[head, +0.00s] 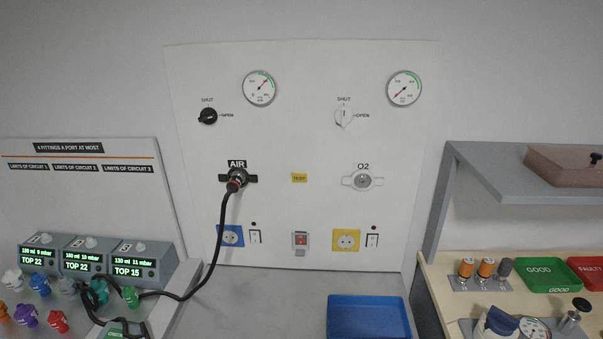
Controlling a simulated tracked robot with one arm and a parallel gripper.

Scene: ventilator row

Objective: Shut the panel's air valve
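The white wall panel (300,205) fills the middle of the head view. Its air valve is a black knob (208,116) at the upper left, with SHUT printed above and OPEN to its right. The knob's handle appears to lie roughly sideways, towards OPEN, though it is small in the picture. The round air gauge (259,88) is to the knob's upper right. Below, a black hose (221,225) is plugged into the AIR outlet (237,178). My gripper is not in view.
A white O2 knob (344,117), upright towards SHUT, and an O2 gauge (404,89) are on the right. A blue tray (368,317) is on the counter below. Several display boxes (90,260) stand left; a grey shelf (500,165) juts out right. The space before the air knob looks clear.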

